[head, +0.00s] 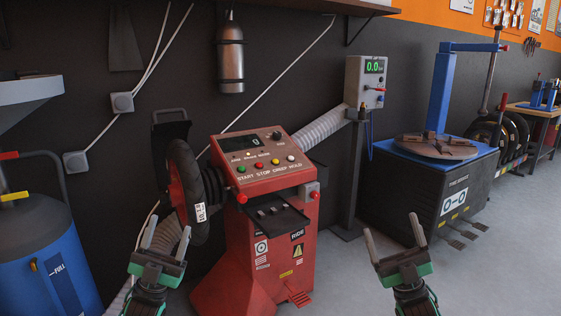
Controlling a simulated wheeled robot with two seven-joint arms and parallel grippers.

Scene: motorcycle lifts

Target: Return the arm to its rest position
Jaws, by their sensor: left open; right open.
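My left gripper (165,236) is at the lower left of the head view, with its two grey fingers apart and nothing between them. It is in front of the red wheel balancer and appears just below the mounted tire. My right gripper (392,240) is at the lower right, its fingers spread and empty, over the view of the grey floor. Both arms come up from the bottom edge, with green and black gripper bodies.
A red wheel balancer (262,230) with a tire (187,190) stands ahead. A blue tank (40,240) is at left. A tire changer (435,185) and a gauge post (352,180) stand right. Grey floor (500,265) is clear at lower right.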

